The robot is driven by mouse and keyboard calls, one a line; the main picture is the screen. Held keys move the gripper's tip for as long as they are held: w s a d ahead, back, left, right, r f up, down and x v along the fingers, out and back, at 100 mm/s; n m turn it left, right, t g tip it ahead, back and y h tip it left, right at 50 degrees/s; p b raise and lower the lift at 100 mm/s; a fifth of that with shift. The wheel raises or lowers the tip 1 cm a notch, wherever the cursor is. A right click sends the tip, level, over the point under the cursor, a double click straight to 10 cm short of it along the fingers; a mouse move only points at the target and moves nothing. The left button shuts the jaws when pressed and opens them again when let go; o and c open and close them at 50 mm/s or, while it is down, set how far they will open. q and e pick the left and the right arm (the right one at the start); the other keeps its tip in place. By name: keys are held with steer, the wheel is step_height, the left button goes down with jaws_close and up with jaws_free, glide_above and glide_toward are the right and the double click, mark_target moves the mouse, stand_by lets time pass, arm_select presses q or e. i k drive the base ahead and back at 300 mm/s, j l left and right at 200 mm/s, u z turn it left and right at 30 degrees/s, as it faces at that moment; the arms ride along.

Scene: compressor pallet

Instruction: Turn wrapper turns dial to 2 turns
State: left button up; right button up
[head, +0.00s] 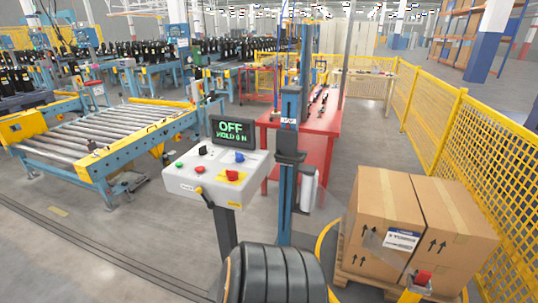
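The wrapper's control panel (218,187) is a light grey sloped box on a dark post, left of the picture's middle. Its screen (233,132) shows green text, "OFF" above what looks like "HOLD 6 N". On its face are a black knob (203,151), a blue knob (239,157), a green button (180,165), a small red button (199,169) and a red mushroom button (232,176) on a yellow plate. A black lever (206,198) sticks out at the front. The dial labels are too small to read, so I cannot tell the turns setting. Neither gripper shows.
The blue wrapper mast (288,180) with a film roll (308,189) stands right of the panel. Cartons (387,215) sit on a pallet at the right, beside a yellow mesh fence (470,130). A roller conveyor (100,140) is left. A red table (325,125) stands behind.

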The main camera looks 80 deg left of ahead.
mark_target(203, 150)
steer(key=u, duration=3.2)
